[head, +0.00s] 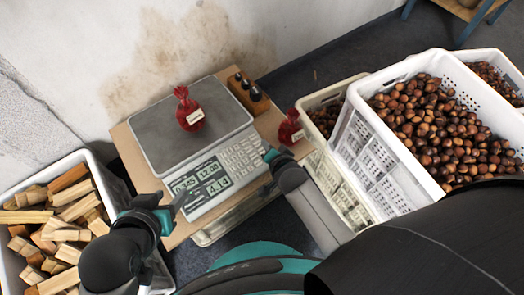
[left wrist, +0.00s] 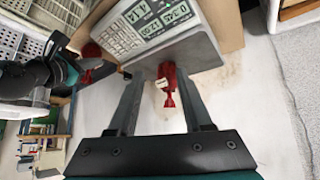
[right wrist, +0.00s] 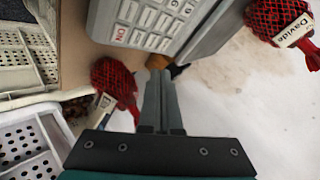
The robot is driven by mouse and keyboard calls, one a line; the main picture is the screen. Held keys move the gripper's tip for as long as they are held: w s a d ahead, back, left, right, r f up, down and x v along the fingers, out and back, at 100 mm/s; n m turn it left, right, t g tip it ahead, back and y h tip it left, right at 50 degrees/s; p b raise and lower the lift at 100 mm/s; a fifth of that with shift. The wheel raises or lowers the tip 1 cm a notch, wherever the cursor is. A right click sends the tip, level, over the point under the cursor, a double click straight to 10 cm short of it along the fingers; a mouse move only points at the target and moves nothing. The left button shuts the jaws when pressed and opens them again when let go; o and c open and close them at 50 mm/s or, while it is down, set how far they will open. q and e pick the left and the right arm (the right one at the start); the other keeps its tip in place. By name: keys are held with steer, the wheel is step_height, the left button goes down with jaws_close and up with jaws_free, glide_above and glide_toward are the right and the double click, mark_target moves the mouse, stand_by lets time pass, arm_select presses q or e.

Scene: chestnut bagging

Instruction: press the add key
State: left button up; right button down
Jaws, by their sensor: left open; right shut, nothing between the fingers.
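The scale has a keypad (head: 240,158) and a lit display (head: 202,183) that shows 4.14 on its lower line. In the right wrist view the keypad (right wrist: 150,22) shows large up close, with a red-lettered key at its corner; I cannot make out which key is the add key. My right gripper (head: 270,157) is shut and empty at the keypad's right edge; its fingertips (right wrist: 160,75) show just off the keypad's edge, and contact cannot be told. My left gripper (head: 178,203) is open and empty, in front of the display's left side. A red net bag (head: 189,112) with a label sits on the weighing plate.
A second red bag (head: 290,129) stands on the board right of the scale. A wooden block with weights (head: 248,92) is behind it. White crates of chestnuts (head: 352,140) stand right, a crate of firewood (head: 88,160) left. A wall is behind.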

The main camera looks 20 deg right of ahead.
mark_target(262, 151)
steer(key=shift+w+f+b, duration=0.15)
steer(key=shift+f+b, duration=0.45)
steer(key=shift+w+a+f+b, duration=0.15)
steer(key=shift+w+f+b, duration=0.05)
steer(key=shift+f+b, duration=0.35)
steer(key=shift+w+f+b, duration=0.2)
steer(key=shift+f+b, duration=0.4)
steer(key=shift+f, duration=0.05)
arm_select(q)
steer(key=w+d+r+t+h, duration=0.1)
steer(key=d+r+t+h, duration=0.2)
steer(key=d+t, duration=0.4)
steer(key=shift+w+d+n+t+h+b, duration=0.2)
steer(key=shift+w+n+t+h+b, duration=0.1)
steer(key=shift+w+t+h+b, duration=0.15)
arm_select(e)
steer(key=shift+w+a+f, duration=0.1)
steer(key=shift+w+f, duration=0.05)
steer(key=shift+f, duration=0.25)
arm_select(q)
steer(key=shift+f, duration=0.1)
arm_select(e)
steer(key=shift+w+f, duration=0.15)
steer(key=shift+f, duration=0.2)
